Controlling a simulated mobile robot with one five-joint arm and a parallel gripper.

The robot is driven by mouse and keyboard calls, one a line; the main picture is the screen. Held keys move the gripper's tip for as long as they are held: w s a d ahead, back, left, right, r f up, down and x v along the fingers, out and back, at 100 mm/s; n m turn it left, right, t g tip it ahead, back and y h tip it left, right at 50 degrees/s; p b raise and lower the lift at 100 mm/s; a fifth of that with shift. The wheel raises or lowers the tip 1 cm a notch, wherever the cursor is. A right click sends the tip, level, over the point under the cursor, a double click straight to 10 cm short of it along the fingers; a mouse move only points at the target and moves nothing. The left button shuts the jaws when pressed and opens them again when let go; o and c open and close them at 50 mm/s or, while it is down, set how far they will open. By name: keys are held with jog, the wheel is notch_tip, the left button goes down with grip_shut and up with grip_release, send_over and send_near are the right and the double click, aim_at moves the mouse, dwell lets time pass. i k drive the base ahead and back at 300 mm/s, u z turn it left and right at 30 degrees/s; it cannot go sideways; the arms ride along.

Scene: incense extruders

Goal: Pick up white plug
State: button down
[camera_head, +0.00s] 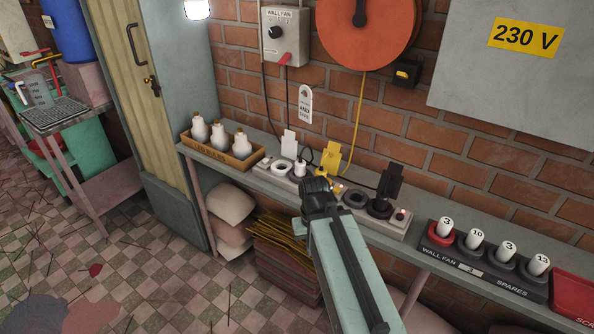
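A white plug (299,169) stands on the long socket strip on the narrow shelf by the brick wall, near a white tag (289,141). A pale ring-shaped socket (281,166) lies just left of it. My arm reaches in from the lower right. My gripper (318,192) is dark and sits just in front of and right of the white plug in the picture, hiding part of the strip. I cannot see a clear gap between its fingers, or whether it touches anything.
A yellow tag (331,157) stands behind my gripper. A dark ring socket (354,197) and a black plug (380,207) with a black tag (390,181) are to the right. A wooden tray (217,150) of white bottles is left; a spares block (482,266) is right.

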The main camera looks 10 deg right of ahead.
aim_at(299, 172)
jog(key=u, duration=1.7)
jog(key=i, duration=0.45)
jog(key=u, duration=0.25)
